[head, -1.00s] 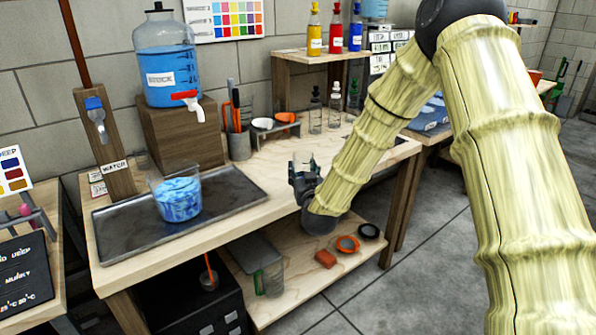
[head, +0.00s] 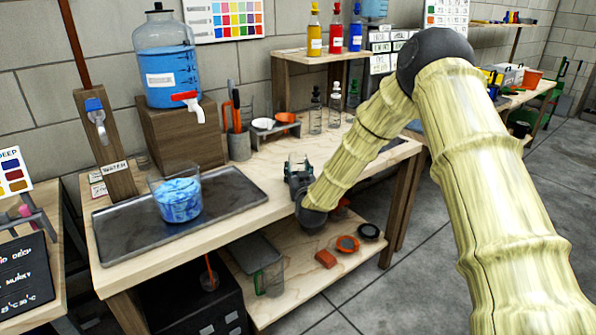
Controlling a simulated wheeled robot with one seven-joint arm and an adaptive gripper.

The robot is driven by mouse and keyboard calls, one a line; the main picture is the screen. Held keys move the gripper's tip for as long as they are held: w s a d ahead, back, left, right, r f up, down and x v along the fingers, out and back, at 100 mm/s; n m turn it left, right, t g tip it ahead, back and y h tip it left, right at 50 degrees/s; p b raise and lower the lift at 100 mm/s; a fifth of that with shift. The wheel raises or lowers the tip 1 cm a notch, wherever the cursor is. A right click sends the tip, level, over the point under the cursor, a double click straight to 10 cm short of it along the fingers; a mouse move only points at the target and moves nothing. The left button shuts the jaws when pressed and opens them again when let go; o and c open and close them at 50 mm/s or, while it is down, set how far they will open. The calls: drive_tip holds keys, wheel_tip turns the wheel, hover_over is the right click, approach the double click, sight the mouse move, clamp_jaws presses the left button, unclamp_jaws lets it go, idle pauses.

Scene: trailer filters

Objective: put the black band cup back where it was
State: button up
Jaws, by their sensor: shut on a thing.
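My gripper (head: 299,180) is at the front edge of the wooden workbench, right of the metal tray. It is shut on a small clear cup, the black band cup (head: 298,160), whose upper part shows between the dark fingers. The band cannot be told apart from the fingers, and the cup's lower part is hidden. I cannot tell whether the cup touches the bench top (head: 255,222). Another clear cup with a green mark (head: 272,279) stands on the lower shelf.
The lower shelf holds an orange ring (head: 347,244) and a black ring (head: 369,232).

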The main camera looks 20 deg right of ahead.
drive_tip(key=shift+r, duration=0.15)
drive_tip(key=shift+a, duration=0.1)
drive_tip(key=shift+f, duration=0.25)
drive_tip(key=o, duration=1.1)
drive_tip(key=shift+r, duration=0.15)
drive_tip(key=s, duration=0.4)
drive_tip(key=s+a, duration=0.1)
drive_tip(key=s, duration=0.7)
drive_tip(key=shift+a+b, duration=0.2)
drive_tip(key=shift+b, duration=0.1)
